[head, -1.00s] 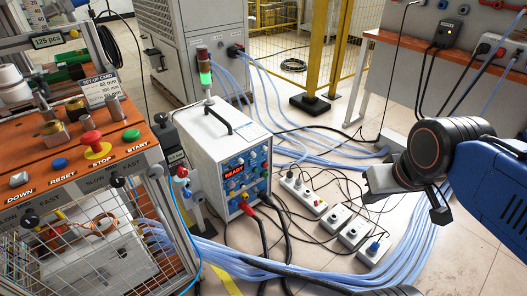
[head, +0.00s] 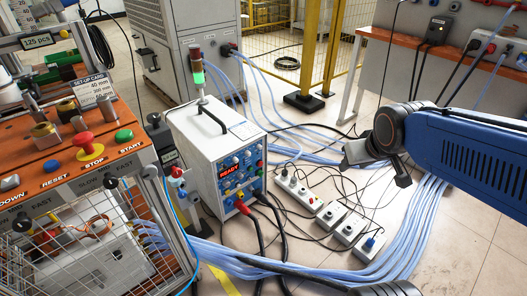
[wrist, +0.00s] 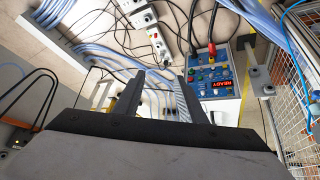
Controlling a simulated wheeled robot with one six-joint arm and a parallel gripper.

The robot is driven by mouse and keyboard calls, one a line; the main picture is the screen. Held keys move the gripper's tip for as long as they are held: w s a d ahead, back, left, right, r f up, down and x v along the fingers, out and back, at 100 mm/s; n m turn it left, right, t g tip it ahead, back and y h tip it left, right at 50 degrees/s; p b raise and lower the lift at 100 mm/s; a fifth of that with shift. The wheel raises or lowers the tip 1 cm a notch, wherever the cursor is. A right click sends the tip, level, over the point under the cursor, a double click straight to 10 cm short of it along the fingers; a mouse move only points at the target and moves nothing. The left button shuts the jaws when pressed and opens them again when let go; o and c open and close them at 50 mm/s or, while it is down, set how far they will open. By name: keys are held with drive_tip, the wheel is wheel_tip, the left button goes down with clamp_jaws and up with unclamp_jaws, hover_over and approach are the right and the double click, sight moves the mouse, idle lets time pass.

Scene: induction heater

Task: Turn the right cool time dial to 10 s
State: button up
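The white induction heater box (head: 192,135) stands on the floor left of my gripper, with a blue front panel (head: 254,170). The panel carries a red READY display (head: 230,170) and several small knobs and buttons. The right cool time dial cannot be told apart at this size. My gripper (head: 380,165) is in the air to the right of the box, clear of the panel. In the wrist view my gripper (wrist: 160,92) is open and empty, its two fingers apart. There the panel (wrist: 210,73) lies beyond the right finger, with the READY display lit.
Power strips (head: 300,192) and blue hoses (head: 410,230) lie on the floor in front of and right of the box. Red and black cables leave the panel's lower edge. A caged workbench (head: 60,190) with buttons stands at left. A table (head: 400,45) stands at back right.

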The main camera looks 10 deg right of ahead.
drive_tip(key=w+f+n+t, duration=0.1)
drive_tip(key=w+f, duration=0.1)
drive_tip(key=w, duration=0.6)
drive_tip(key=w+f+n+t, duration=0.1)
drive_tip(key=w+f, duration=0.2)
drive_tip(key=w, duration=0.5)
drive_tip(key=n+t+y, duration=0.3)
drive_tip(key=t+y, duration=0.4)
drive_tip(key=y, duration=0.3)
approach(261, 148)
drive_tip(key=x, duration=0.8)
drive_tip(key=shift+f, duration=0.1)
clamp_jaws()
